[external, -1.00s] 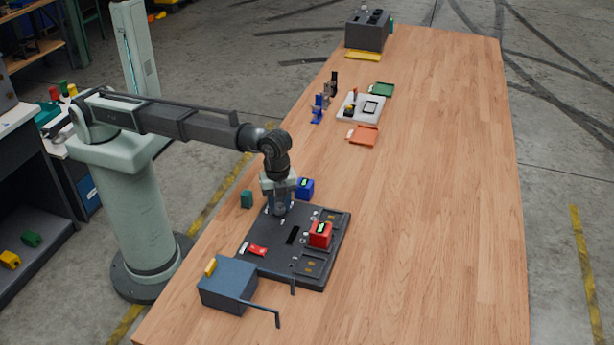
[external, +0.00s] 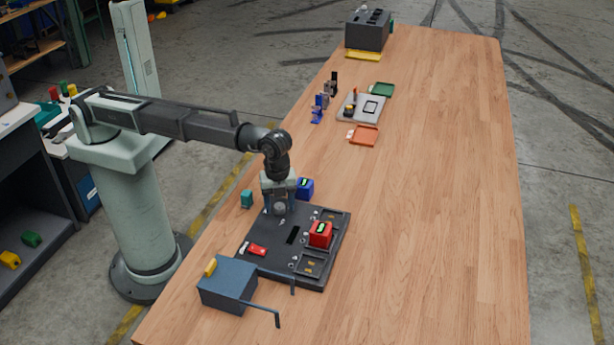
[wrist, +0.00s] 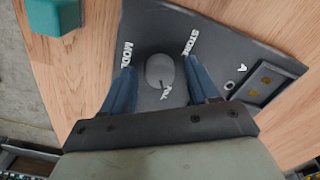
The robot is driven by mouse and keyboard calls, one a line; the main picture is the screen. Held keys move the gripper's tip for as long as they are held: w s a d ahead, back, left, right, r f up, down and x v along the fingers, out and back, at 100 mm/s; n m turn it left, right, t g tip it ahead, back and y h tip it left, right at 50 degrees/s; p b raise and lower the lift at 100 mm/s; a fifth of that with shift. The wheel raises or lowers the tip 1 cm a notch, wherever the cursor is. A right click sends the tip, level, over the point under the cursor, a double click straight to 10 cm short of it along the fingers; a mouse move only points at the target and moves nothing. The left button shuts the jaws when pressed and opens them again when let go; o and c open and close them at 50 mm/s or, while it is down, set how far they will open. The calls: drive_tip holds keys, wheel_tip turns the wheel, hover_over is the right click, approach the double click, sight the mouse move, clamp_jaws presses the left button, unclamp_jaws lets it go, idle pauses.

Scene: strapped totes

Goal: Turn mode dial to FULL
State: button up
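The mode dial (wrist: 160,70) is a round grey knob on the black panel (external: 268,233), at the panel's far left corner in the external view. White lettering beside it in the wrist view reads MODE and STORE. A partly covered label just below the dial seems to read FULL. My gripper (wrist: 163,82) is over the dial with its two blue fingers apart, one on each side of it. A gap shows between the dial and each finger. My gripper also shows above the panel in the external view (external: 279,207). The dial's exact pointer direction is unclear.
A red block (external: 320,234) sits on the panel's right side, and a blue block (external: 305,187) stands behind it. A teal block (external: 247,199) is left of my gripper. A blue-grey box (external: 229,284) with bent rods is in front. The table's right side is clear.

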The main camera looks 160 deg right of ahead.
sight(279, 206)
wheel_tip(279, 206, up, 14)
idle(0.8)
drive_tip(key=shift+f, duration=0.1)
idle(0.4)
